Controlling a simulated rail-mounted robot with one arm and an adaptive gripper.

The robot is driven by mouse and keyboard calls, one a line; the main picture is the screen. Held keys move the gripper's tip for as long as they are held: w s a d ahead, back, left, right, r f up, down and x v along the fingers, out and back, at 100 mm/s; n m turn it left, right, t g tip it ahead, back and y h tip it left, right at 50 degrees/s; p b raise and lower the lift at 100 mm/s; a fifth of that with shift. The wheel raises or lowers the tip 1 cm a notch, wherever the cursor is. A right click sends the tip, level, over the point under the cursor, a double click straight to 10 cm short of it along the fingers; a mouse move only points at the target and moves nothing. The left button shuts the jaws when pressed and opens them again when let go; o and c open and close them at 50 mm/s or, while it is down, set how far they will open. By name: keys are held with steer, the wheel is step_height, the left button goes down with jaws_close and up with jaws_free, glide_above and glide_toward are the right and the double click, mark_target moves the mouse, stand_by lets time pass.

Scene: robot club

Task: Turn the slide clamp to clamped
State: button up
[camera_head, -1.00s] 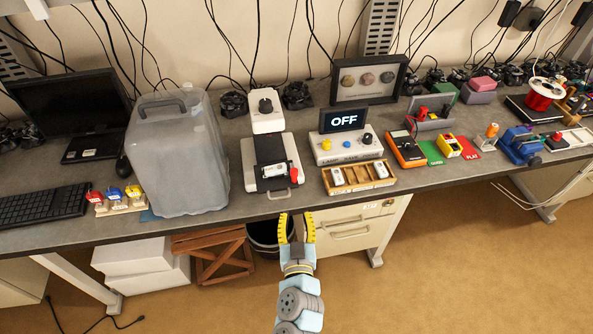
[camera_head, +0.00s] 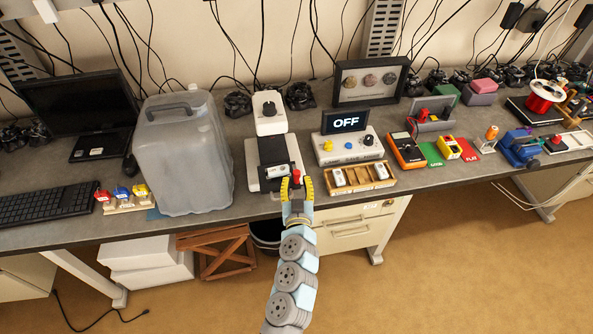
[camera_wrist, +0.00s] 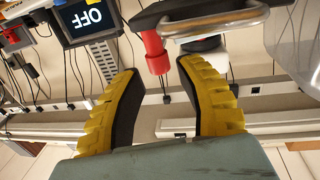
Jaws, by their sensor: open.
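A white device with a black stage (camera_head: 272,150) stands on the bench, with a pale slide-like block (camera_head: 277,171) on the stage. A small red knob (camera_head: 296,174) at the stage's front right corner appears to be the slide clamp's lever. In the wrist view the red knob (camera_wrist: 154,50) shows beside a metal handle (camera_wrist: 213,22). My gripper (camera_head: 296,184) is open at the device's front right corner, its yellow fingers either side of the knob. In the wrist view my fingertips (camera_wrist: 160,72) are apart, with the knob's end close to the gap. I cannot tell whether they touch it.
A control box (camera_head: 348,149) with an OFF screen (camera_head: 346,122) stands to the right, behind a wooden tray (camera_head: 360,184). A large translucent jug (camera_head: 183,155) stands close on the left. The bench's front edge lies below my gripper.

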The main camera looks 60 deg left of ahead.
mark_target(297, 176)
steer(key=shift+x, duration=1.75)
steer(key=shift+r, duration=0.1)
jaws_close()
